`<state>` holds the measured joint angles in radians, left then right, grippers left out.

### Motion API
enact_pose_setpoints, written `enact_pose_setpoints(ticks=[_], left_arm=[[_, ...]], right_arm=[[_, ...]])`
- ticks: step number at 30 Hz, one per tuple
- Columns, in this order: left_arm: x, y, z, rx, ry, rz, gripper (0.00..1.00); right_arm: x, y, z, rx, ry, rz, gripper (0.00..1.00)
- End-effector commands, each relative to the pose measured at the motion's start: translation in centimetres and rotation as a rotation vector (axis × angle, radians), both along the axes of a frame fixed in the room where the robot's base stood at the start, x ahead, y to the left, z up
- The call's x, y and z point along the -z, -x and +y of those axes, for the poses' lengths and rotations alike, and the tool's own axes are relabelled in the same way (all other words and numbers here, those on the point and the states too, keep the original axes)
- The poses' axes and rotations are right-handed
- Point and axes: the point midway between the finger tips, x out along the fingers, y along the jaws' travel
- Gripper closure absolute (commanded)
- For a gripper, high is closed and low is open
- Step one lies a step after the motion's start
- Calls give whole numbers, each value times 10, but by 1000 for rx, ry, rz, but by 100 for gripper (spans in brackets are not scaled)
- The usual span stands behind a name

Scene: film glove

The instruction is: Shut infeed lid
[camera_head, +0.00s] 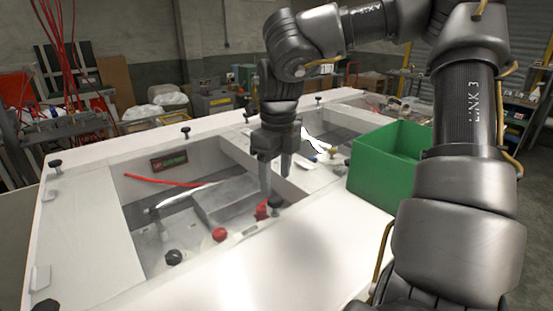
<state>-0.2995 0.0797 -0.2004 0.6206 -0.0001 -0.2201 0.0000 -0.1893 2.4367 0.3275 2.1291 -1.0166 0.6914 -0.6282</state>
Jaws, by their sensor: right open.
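A white machine top (90,235) with sunken bays fills the middle of the view. In the left bay lies a grey metal box-like part (226,200) with a flat top. I cannot tell for sure which part is the infeed lid. My right gripper (277,180) reaches down over the right edge of this bay, its two fingers apart and nothing seen between them. A black knob (276,202) and a small red part (262,211) are close by its fingertips; I cannot tell whether they touch. My left gripper is out of view.
A green open bin (385,165) stands right of the gripper. A red knob (219,234), a black knob (173,257) and a red cable (160,181) are in the left bay. Black knobs rise along the white rim. The front white surface (290,265) is clear.

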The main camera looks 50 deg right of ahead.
Motion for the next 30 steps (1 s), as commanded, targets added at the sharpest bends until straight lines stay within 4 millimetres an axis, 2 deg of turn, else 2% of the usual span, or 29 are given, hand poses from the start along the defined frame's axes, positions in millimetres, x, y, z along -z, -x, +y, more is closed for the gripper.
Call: enact_pose_setpoints(ticks=[4,9,30], left_arm=[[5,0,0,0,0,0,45],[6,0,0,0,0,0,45],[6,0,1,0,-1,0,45]], right_arm=[[-25,0,-1,1,2,-2,45],[-42,1,-1,0,0,1,45],[-46,1,-1,-1,-1,2,45]])
